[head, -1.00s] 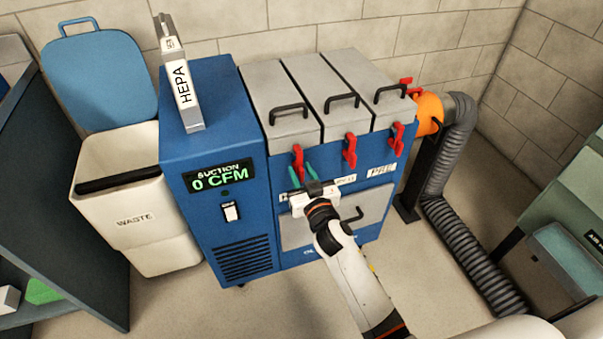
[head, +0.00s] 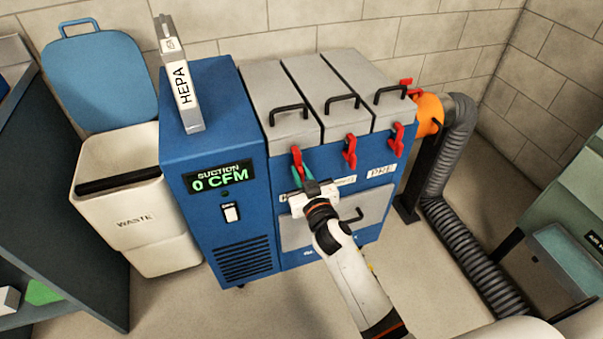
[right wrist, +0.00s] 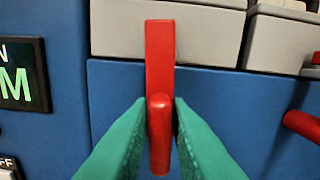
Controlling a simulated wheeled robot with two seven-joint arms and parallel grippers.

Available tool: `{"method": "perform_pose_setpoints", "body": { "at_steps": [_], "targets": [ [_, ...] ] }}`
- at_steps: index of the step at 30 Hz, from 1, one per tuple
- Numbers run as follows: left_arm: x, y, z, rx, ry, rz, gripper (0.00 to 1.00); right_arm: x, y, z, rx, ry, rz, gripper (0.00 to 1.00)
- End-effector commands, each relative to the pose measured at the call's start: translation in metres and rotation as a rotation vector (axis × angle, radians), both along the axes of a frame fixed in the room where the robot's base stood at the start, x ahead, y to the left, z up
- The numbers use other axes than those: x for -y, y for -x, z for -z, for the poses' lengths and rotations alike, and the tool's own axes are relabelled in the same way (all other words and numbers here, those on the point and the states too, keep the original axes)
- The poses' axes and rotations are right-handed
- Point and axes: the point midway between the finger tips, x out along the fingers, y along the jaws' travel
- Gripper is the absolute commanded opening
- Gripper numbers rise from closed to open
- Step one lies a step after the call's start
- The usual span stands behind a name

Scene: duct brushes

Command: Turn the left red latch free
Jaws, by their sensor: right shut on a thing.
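The left red latch (head: 297,157) is on the front of the blue filter machine (head: 250,150), below the leftmost grey lid (head: 282,95). It hangs upright in the right wrist view (right wrist: 160,60), its upper part lying over the grey lid's edge. My right gripper (head: 300,174) is at the latch's lower end. In the right wrist view its green fingers (right wrist: 159,125) are on both sides of the latch's round handle, shut on it. My left gripper is not in view.
Two more red latches, a middle one (head: 350,151) and a right one (head: 396,139), hang under the other lids. Black lid handles (head: 342,101) stick up above. A white waste bin (head: 130,200) stands at the left, and a grey hose (head: 455,210) at the right.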

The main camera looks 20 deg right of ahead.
Motion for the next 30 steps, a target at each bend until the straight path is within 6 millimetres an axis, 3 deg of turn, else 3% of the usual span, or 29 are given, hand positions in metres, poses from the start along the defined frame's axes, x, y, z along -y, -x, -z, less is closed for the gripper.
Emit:
{"method": "perform_pose_setpoints", "body": {
  "at_steps": [19,30],
  "targets": [
    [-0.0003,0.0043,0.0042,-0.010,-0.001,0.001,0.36,-0.0048,0.0004,0.0024,0.019,0.566,-0.001,0.00],
    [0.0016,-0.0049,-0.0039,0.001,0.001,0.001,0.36,-0.0067,0.0004,0.0051,0.030,0.918,-0.001,0.00]
  ]
}}
